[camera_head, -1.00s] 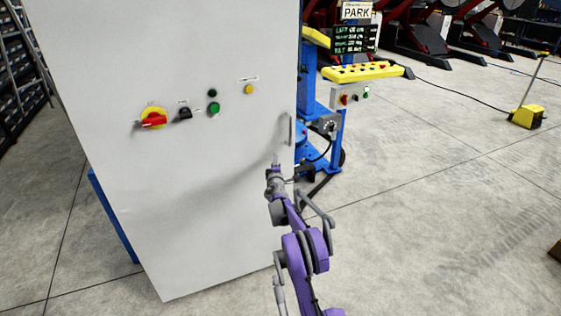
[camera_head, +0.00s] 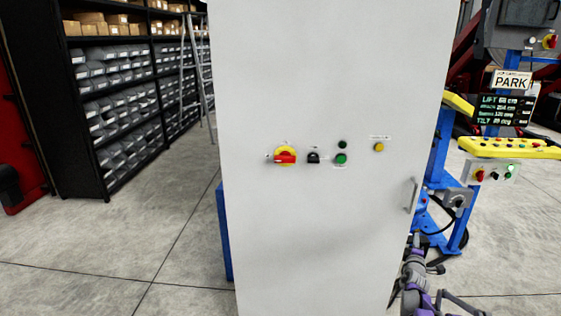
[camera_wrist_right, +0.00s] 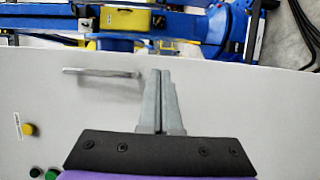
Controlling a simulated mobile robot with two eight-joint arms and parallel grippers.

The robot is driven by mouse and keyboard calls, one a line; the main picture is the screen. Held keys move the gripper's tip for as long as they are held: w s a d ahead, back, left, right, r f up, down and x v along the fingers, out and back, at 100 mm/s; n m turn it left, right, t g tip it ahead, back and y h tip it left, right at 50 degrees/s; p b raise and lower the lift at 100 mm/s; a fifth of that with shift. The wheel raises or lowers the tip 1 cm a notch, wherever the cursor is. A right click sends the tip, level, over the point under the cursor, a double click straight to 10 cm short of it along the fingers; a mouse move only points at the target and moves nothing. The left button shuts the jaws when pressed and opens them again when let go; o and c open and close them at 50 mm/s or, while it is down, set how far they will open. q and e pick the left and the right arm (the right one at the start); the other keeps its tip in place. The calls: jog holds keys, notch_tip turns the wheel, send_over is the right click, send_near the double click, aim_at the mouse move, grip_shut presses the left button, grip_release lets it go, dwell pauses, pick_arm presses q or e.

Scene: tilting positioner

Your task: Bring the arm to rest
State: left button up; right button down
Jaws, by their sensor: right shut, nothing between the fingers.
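My right arm, purple and grey, comes up from the lower right of the head view, beside the right edge of a tall white cabinet (camera_head: 320,230). Its gripper (camera_head: 414,240) is just below the cabinet's door handle (camera_head: 411,195). In the right wrist view the two grey fingers (camera_wrist_right: 159,75) are together with nothing between them. There they appear in front of the cabinet face, to the right of the handle (camera_wrist_right: 100,72). I cannot tell how far they are from the face. My left gripper is not in view.
The cabinet carries a red-and-yellow rotary switch (camera_head: 286,157), a black selector (camera_head: 313,157), green buttons (camera_head: 341,159) and a yellow button (camera_head: 379,147). A blue stand with a yellow control panel (camera_head: 510,147) and a PARK sign (camera_head: 511,82) is at right. Shelving (camera_head: 120,90) and open floor are at left.

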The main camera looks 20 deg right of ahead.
jog(key=w+a+r+m, duration=0.2)
jog(key=a+r+m, duration=0.2)
jog(key=a+r, duration=0.8)
jog(key=s+a+r+m+g, duration=0.1)
jog(key=s+a+r+m, duration=0.15)
jog(key=a, duration=0.35)
jog(key=s+a+r+m+g, duration=0.1)
jog(key=s+a+r, duration=0.15)
jog(key=a, duration=0.25)
jog(key=s+a+f+g+y, duration=0.1)
jog(key=s+a+f+y, duration=0.3)
jog(key=s+a, duration=0.5)
jog(key=s+a+f+g+y+p, duration=0.1)
jog(key=s+a+f+y, duration=0.3)
jog(key=s+a, duration=0.5)
jog(key=s+a+f+g+y+p, duration=0.1)
jog(key=s+a+f+y, duration=0.3)
jog(key=s+a, duration=0.6)
jog(key=a+m+g+y, duration=0.1)
jog(key=a, duration=0.9)
jog(key=shift+f+g, duration=0.35)
jog(key=shift+g, duration=0.05)
